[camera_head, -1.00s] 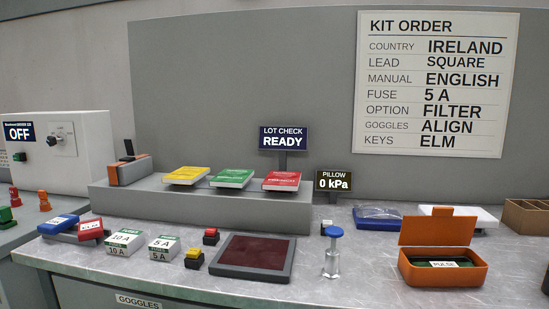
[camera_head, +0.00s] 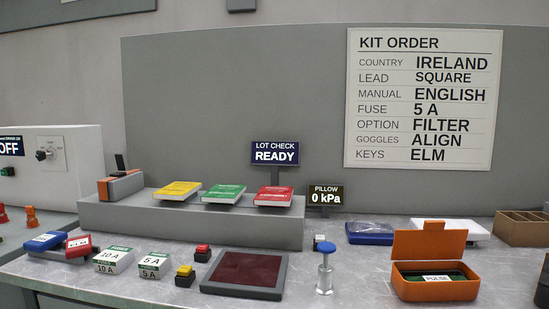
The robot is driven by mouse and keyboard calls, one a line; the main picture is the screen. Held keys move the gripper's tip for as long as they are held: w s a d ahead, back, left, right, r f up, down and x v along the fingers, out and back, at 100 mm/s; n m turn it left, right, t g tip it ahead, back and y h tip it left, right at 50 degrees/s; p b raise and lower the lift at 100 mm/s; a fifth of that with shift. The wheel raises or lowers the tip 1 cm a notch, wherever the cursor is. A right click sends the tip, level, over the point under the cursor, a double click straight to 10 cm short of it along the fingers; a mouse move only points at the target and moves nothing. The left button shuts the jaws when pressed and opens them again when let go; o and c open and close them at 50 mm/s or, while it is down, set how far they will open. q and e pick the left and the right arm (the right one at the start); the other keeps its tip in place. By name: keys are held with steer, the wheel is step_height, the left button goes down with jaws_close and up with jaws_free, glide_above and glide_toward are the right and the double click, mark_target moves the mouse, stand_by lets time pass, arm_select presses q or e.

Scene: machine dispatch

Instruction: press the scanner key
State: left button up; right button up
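A dark red pad in a grey frame (camera_head: 245,272), which looks like a scanner plate, lies flat on the bench. Just left of it are two small push keys on dark bases. One has a red cap (camera_head: 203,251), and the other, nearer the front, has a yellow cap (camera_head: 185,273). Neither key carries a readable label, so I cannot tell which is the scanner key. A sign behind (camera_head: 275,153) reads LOT CHECK READY. Neither of my grippers is in view, and nothing touches the keys.
Two fuse boxes, 10 A (camera_head: 114,260) and 5 A (camera_head: 154,265), stand left of the keys. A raised grey shelf (camera_head: 190,222) with three booklets is behind. A blue-topped plunger (camera_head: 325,268) and an open orange case (camera_head: 435,288) stand to the right.

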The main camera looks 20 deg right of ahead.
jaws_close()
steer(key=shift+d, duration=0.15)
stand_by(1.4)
